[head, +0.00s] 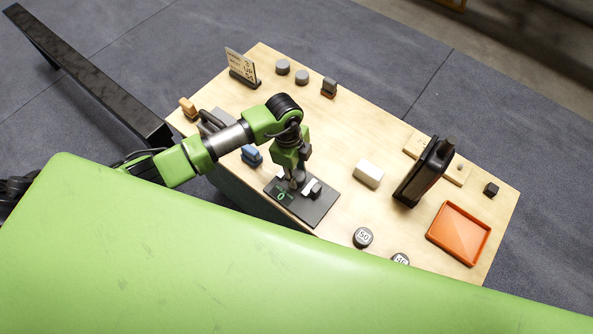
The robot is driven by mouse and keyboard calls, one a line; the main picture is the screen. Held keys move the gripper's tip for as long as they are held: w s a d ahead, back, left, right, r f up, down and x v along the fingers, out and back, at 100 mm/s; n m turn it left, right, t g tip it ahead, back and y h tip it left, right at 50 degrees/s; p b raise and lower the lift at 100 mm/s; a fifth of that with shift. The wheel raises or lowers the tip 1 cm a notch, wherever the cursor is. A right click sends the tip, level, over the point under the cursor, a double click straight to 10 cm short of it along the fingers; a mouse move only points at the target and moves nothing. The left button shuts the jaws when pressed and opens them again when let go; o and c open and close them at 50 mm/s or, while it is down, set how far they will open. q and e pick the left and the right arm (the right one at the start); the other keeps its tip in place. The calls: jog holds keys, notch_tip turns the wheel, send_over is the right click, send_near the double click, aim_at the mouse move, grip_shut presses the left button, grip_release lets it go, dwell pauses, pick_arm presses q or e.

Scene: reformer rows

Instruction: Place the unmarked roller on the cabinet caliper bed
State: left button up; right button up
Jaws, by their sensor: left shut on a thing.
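The cabinet caliper bed appears to be the dark flat plate (317,209) on the wooden cabinet top, with a green digit lit at its left end and a small dark jaw with a white piece on it. My left gripper (296,181) points down over this plate and is shut on a small grey thing, which seems to be the unmarked roller; the fingers largely hide it. I cannot tell whether it touches the plate. Two plain grey round pieces (282,66) (302,77) stand at the back. My right gripper is not in view.
Two number-marked rollers (363,237) (400,260) stand near the front edge. A white block (369,173), a tall dark device (424,172) and an orange tray (459,234) lie to the right. A sign (240,66) stands at the back. The green pad (250,270) fills the foreground.

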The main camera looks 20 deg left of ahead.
pick_arm(q)
jog(key=o, duration=1.1)
jog(key=shift+f, duration=0.1)
notch_tip(320, 180, up, 12)
jog(key=a, duration=0.1)
jog(key=shift+a+b, duration=0.2)
jog(key=shift+b, duration=0.15)
jog(key=shift+w, duration=0.1)
